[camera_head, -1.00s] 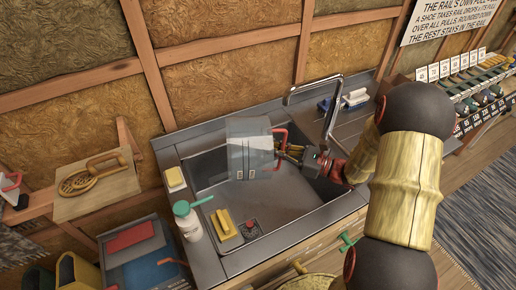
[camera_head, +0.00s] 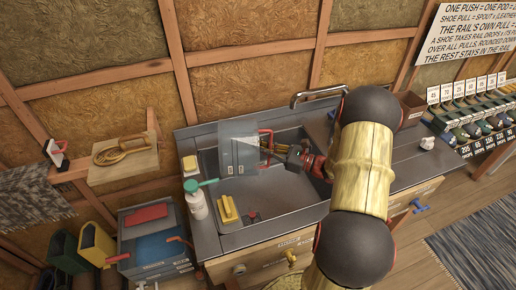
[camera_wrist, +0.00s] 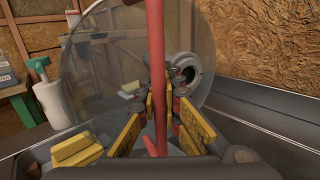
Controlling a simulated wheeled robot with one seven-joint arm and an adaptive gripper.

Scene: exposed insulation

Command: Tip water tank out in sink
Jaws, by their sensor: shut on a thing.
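The water tank (camera_head: 238,150) is a clear, see-through vessel with a red handle (camera_wrist: 155,50). In the head view it is above the back left part of the grey sink (camera_head: 275,187). My gripper (camera_head: 268,147) reaches in from the right and is shut on the handle. In the wrist view, the yellow-padded fingers (camera_wrist: 157,120) close on the handle from both sides, and the clear round body (camera_wrist: 95,65) is behind them. I cannot tell how far the tank is tilted or whether water is inside. My arm hides part of the sink's right side and the tap (camera_head: 318,92).
The insulated wall (camera_head: 250,60) rises close behind. A crumpled white thing (camera_head: 427,142) lies on the right counter.

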